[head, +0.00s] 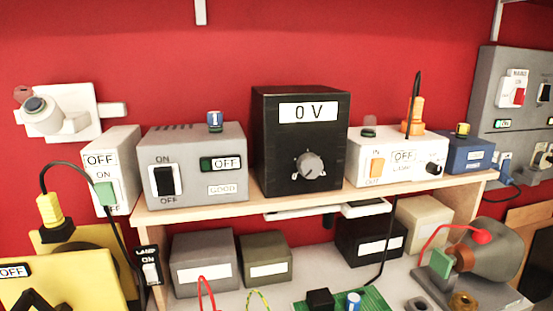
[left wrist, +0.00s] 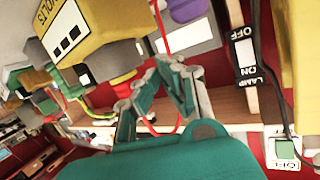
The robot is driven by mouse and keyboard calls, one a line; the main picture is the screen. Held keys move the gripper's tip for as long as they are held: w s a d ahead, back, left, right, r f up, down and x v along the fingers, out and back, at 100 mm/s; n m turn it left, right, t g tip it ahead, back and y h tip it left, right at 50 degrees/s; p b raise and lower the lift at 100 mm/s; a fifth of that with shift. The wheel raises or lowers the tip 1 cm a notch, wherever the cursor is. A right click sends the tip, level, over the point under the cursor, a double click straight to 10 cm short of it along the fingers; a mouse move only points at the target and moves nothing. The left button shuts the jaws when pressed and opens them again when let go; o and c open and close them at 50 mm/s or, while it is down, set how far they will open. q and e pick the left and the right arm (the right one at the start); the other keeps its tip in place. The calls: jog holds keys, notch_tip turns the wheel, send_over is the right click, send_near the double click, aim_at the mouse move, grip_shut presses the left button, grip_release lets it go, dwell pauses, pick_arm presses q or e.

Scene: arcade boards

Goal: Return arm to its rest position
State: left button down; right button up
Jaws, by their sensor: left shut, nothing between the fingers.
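My left gripper (left wrist: 162,72) shows in the left wrist view, its teal and grey fingers meeting at the tips with nothing between them. A yellow box (left wrist: 88,38) with a white label is at the upper left of that view, beyond the fingers. A red wire (left wrist: 160,28) runs behind the fingertips. In the head view a dark angular shape stands at the lower left edge in front of a yellow panel (head: 95,285); I cannot tell whether it is part of my arm. My right gripper is in neither view.
A wooden shelf (head: 265,207) carries a grey ON/OFF box (head: 222,145), a black "0 V" box (head: 267,150) and a white box (head: 403,172). A black lamp switch (left wrist: 243,55) is near the gripper's right. Loose wires cross the lower bench.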

pick_arm(q)
jog(key=s+f+g+y, duration=0.1)
jog(key=s+f+g, duration=0.25)
jog(key=s, duration=0.45)
jog(key=s+f+g, duration=0.2)
jog(key=s+g, duration=0.2)
jog(key=s, duration=0.4)
jog(key=s+f+g+y, duration=0.15)
jog(key=s+g, duration=0.25)
jog(key=s, duration=0.4)
notch_tip(320, 180, down, 26)
jog(key=s+g, duration=0.1)
jog(key=s+a+f+g, duration=0.1)
jog(key=s+a+f, duration=0.2)
jog(key=s+f, duration=1.4)
jog(key=shift+s, duration=0.15)
